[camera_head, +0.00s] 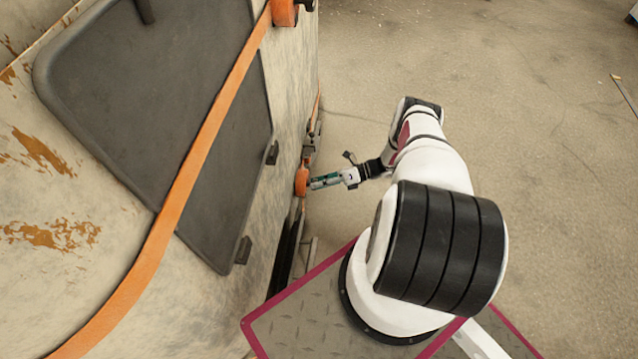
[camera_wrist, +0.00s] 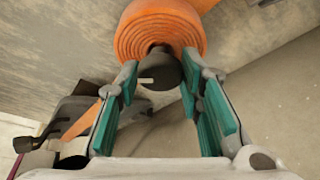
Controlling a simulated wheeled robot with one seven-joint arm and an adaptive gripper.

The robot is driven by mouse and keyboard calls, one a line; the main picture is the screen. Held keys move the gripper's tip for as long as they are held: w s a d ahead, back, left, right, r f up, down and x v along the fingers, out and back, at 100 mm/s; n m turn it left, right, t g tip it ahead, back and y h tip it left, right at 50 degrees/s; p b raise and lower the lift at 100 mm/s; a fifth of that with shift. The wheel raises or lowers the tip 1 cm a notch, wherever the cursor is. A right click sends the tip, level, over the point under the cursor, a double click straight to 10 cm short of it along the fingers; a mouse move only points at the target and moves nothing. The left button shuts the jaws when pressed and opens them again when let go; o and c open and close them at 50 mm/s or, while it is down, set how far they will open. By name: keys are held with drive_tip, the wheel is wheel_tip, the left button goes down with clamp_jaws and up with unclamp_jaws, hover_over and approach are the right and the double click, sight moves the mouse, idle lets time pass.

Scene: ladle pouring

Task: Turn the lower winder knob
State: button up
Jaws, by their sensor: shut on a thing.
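The lower winder is a roll of orange strap (camera_head: 301,181) low on the side of the pale, worn wall. It shows large at the top of the wrist view (camera_wrist: 160,28). Its dark, rounded knob (camera_wrist: 160,73) sticks out from the centre of the roll, with a short light mark on its face. My gripper (camera_head: 315,183) reaches in from the right, level with the roll. In the wrist view its two teal-padded fingers (camera_wrist: 159,78) are on either side of the knob and shut on it. The knob is hidden in the head view.
Another orange winder (camera_head: 285,12) sits higher on the wall, with a long orange strap (camera_head: 190,165) across a dark panel (camera_head: 150,100). A dark bracket (camera_wrist: 70,118) lies left of the fingers in the wrist view. Bare concrete floor (camera_head: 500,100) is open to the right.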

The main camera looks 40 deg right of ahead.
drive_tip(key=shift+d+f+m+y, duration=0.1)
drive_tip(key=shift+m+y, duration=0.3)
drive_tip(key=shift+m, duration=0.4)
drive_tip(key=shift+g, duration=0.3)
drive_tip(key=shift+w, duration=0.1)
drive_tip(key=o, duration=1.2)
drive_tip(key=shift+c, duration=0.2)
drive_tip(key=v, duration=0.7)
drive_tip(key=shift+s+d, duration=0.2)
